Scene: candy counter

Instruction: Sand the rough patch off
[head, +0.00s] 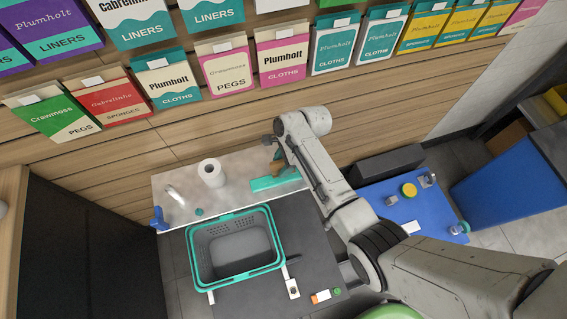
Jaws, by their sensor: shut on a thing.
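My gripper (271,143) is small in the head view, at the far right part of a pale speckled worktop (185,215). It points down and is shut on a small brown thing (277,167), perhaps a sanding block. The brown thing is just above or touching a flat teal piece (273,183) on the worktop; I cannot tell which. My arm hides part of the right end of the teal piece. I cannot make out a rough patch at this size.
A white roll (211,172) and a metal fitting (175,198) stand on the worktop, with a blue clamp (158,219) at its left edge. A teal basket (236,250) sits in front. A blue table (390,208) holds a yellow round thing (409,190). Hanging packets line the back wall.

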